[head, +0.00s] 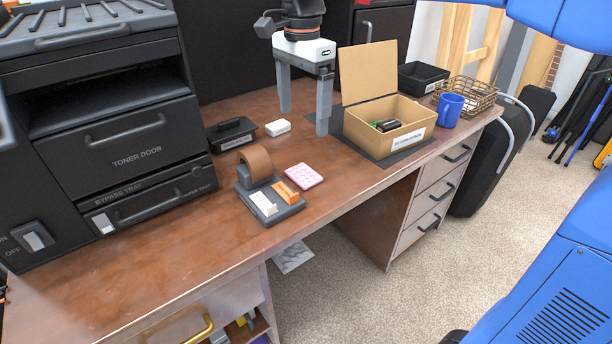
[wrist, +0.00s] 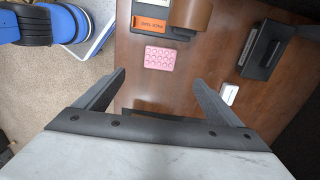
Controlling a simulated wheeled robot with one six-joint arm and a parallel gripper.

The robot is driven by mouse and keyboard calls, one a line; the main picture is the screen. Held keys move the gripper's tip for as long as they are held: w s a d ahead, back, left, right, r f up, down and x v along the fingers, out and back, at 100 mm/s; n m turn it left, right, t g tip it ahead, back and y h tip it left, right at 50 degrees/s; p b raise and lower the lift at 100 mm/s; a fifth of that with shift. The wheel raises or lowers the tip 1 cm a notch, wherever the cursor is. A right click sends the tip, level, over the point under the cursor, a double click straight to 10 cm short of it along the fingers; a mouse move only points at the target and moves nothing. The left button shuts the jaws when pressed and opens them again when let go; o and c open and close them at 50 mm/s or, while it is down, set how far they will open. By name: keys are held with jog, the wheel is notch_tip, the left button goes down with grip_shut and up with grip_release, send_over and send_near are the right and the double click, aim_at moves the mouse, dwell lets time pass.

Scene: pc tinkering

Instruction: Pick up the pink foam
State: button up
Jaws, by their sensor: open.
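The pink foam (head: 304,176) is a flat, square pad with a bumpy top, lying on the brown desk to the right of a small dark stand. In the wrist view the pink foam (wrist: 160,58) lies beyond the fingertips, roughly between their lines and a little left of centre. My gripper (head: 304,122) hangs above the desk, behind the foam in the head view, with its two grey fingers apart and nothing between them. My gripper (wrist: 158,80) also shows open in the wrist view. The foam is fully visible and apart from the fingers.
The dark stand (head: 268,216) with a brown roll and orange and white blocks sits close beside the foam. A white block (head: 277,127) lies near the left finger. An open cardboard box (head: 395,141), blue mug (head: 449,109) and wire basket (head: 466,95) stand right. The desk's front left is clear.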

aim_at(303, 174)
notch_tip(303, 174, down, 15)
jog(key=shift+f, duration=0.1)
dwell(0.6)
jog(key=c, duration=1.1)
